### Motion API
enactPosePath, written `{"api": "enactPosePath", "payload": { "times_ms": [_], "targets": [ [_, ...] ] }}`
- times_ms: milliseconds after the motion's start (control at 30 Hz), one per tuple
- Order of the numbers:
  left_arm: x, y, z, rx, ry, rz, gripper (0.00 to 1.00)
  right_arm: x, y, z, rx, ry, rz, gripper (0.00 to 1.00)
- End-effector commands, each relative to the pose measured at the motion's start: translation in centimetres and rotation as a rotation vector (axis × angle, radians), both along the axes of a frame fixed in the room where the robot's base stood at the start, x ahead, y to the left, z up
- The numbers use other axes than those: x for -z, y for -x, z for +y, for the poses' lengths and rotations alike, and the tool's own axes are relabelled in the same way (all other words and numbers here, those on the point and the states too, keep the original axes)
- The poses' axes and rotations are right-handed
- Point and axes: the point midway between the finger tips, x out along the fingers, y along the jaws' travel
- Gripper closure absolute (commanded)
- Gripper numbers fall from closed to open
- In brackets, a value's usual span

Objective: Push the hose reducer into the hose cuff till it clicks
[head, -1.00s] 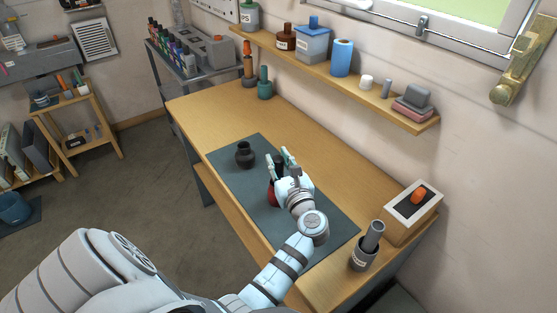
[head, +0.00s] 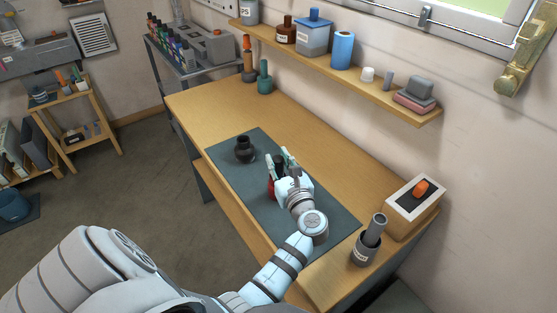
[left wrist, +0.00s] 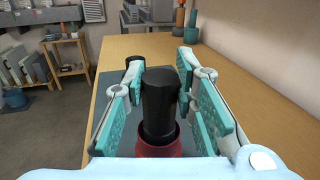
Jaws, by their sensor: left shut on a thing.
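My left gripper (head: 279,157) is over the dark mat (head: 232,152), with its fingers on either side of a black cylinder with a red lower part, which I take to be the hose reducer (left wrist: 160,105). The gripper is shut on it. The black part stands up between the fingers in the left wrist view, and the red part (head: 271,188) shows beside the hand in the head view. Its lower end is hidden. A black, necked round piece, likely the hose cuff (head: 244,151), stands apart on the mat, farther away to the left. My right gripper is not in view.
A loaded wall shelf (head: 310,62) runs above the desk.

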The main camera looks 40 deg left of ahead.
Motion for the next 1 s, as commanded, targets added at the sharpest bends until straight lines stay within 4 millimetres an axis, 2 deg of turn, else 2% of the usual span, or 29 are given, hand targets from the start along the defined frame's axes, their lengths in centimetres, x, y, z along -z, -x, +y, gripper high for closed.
{"api": "enactPosePath", "payload": {
  "times_ms": [367,400,500,833,1000],
  "targets": [
    [1.0,0.0,0.0,0.0,-0.001,0.001,1.0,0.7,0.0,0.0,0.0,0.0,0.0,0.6],
    [0.9,0.0,0.0,0.0,-0.001,0.001,0.68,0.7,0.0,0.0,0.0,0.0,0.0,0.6],
    [0.9,0.0,0.0,0.0,0.0,0.0,0.52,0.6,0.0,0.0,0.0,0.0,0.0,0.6],
    [0.9,0.1,-0.2,0.0,0.001,0.001,0.51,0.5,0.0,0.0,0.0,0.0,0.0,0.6],
    [0.8,1.0,-1.6,0.001,0.003,0.002,0.51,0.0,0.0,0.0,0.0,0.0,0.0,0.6]
  ]
}}
